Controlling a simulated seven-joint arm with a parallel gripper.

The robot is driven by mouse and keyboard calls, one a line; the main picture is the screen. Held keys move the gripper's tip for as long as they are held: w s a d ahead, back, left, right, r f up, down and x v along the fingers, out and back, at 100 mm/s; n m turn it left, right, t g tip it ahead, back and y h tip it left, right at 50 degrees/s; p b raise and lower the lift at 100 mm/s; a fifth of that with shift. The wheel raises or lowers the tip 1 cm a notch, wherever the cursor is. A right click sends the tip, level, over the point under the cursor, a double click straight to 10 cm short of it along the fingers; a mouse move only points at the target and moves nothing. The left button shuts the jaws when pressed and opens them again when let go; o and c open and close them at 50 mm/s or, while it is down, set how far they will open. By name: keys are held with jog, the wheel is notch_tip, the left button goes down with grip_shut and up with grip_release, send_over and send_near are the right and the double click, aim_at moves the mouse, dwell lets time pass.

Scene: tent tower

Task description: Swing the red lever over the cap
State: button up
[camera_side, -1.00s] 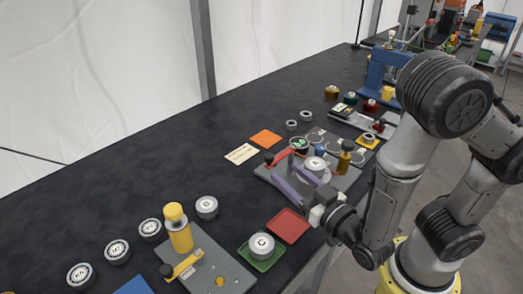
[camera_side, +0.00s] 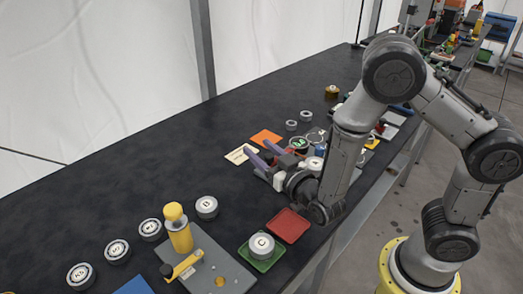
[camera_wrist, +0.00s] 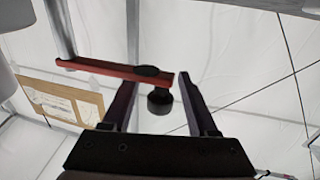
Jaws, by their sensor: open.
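The red lever (camera_wrist: 110,69) runs from a grey post at the left in the wrist view to a black knob (camera_wrist: 159,101). My gripper (camera_wrist: 157,82) is open, and its two purple fingers stand on either side of the knob, which appears between them; I cannot tell whether they touch it. In the side view my gripper (camera_side: 259,154) reaches over the grey fixture and hides most of the lever. A white-topped round piece (camera_side: 314,163), which looks like the cap, is partly visible beside my wrist.
A cream card (camera_side: 240,154) and an orange square (camera_side: 266,138) lie behind the fixture. A red tray (camera_side: 287,226) and a green tray (camera_side: 269,264) with a round piece sit in front. The table's back left is clear.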

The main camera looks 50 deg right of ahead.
grip_shut()
dwell(0.3)
dwell(1.2)
